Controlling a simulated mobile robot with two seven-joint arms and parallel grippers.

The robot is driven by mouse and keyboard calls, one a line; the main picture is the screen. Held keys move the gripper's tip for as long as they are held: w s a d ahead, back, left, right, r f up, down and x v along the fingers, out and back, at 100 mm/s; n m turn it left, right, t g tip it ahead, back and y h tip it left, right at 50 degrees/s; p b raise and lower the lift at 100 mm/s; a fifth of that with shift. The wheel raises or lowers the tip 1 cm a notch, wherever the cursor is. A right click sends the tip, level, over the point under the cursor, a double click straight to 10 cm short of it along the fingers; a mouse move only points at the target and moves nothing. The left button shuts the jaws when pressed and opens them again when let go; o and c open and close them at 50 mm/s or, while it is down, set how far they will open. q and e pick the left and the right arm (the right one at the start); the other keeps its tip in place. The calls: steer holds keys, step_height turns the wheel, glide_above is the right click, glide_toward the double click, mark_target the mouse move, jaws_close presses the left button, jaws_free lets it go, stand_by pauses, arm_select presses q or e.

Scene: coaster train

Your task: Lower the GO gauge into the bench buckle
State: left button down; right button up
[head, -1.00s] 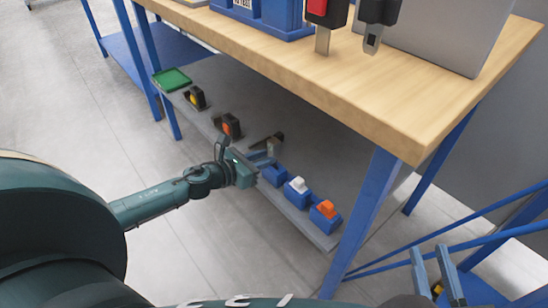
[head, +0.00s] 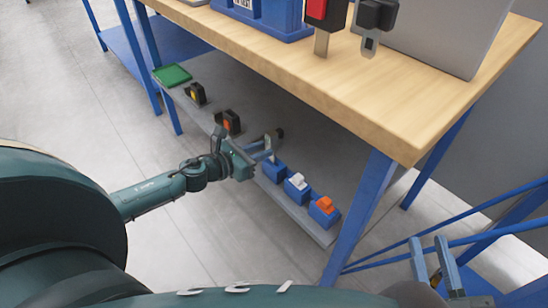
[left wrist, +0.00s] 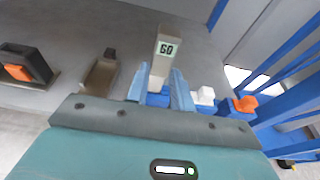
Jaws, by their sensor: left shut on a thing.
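My left gripper (left wrist: 159,92) is shut on the GO gauge (left wrist: 165,48), a pale block marked GO that stands up between the two blue fingers. In the head view this gripper (head: 266,150) is over the low shelf; the gauge is small and partly hidden there. A blue holder (left wrist: 156,99) shows behind the fingers. A black buckle with an orange button (head: 229,122) stands on the shelf to the left, and a black one with yellow (head: 195,93) beyond it. I cannot tell which is the bench buckle. My right gripper (head: 435,264) is open at lower right.
Blue holders with a white block (head: 297,184) and an orange block (head: 325,207) stand to the right on the shelf. A green tray (head: 172,76) is at its far end. The wooden bench top (head: 430,120) overhangs; its blue leg (head: 360,215) stands nearby.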

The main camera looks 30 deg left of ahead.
arm_select(q)
steer(key=shift+f+b+v, duration=0.25)
steer(key=shift+b+v, duration=0.05)
steer(key=shift+v, duration=0.95)
steer(key=shift+f+b+v, duration=0.25)
steer(key=shift+b+v, duration=0.05)
steer(key=shift+v, duration=0.95)
steer(key=shift+s, duration=0.1)
